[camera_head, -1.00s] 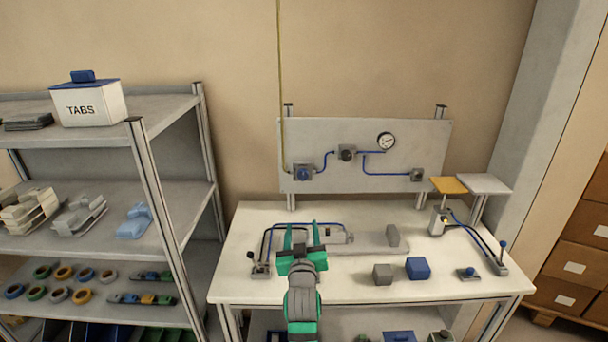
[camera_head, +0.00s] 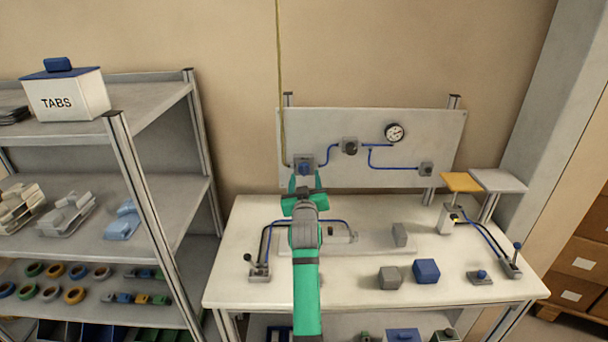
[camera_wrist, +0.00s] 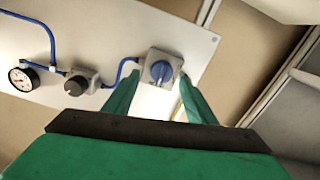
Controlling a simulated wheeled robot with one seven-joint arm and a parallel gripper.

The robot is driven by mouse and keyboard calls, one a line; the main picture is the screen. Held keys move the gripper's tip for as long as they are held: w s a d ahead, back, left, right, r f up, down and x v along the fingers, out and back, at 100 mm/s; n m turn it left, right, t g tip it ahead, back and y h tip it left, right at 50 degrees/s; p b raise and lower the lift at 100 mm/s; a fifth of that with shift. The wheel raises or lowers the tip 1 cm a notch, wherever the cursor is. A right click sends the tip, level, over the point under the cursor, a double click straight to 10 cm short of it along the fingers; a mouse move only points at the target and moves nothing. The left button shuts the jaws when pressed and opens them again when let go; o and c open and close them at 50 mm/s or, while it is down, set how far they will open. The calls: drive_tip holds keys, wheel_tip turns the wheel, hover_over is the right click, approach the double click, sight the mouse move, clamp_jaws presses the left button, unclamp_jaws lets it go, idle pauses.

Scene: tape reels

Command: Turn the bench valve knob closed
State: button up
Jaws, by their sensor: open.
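The valve knob is a blue knob (camera_wrist: 161,71) on a square grey plate, fixed to the upright grey panel. In the head view the valve knob (camera_head: 304,168) is at the panel's lower left, partly covered by my gripper's fingertips. My gripper (camera_head: 305,182) is open, with green fingers pointing at the panel. In the wrist view its fingertips (camera_wrist: 154,82) stand apart, one on each side of the valve's plate. I cannot tell whether they touch it. A blue tube runs from the valve.
The panel (camera_head: 400,118) also carries a dark knob (camera_head: 350,146), a gauge (camera_head: 394,133) and a small grey fitting (camera_head: 427,168). Below, the white bench (camera_head: 235,286) holds a grey block (camera_head: 389,277) and a blue block (camera_head: 426,271). A shelf unit (camera_head: 150,205) stands close on the left.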

sight(304, 172)
drive_tip(key=shift+w+a, duration=0.2)
drive_tip(key=shift+w, duration=1.65)
drive_tip(key=c, duration=1)
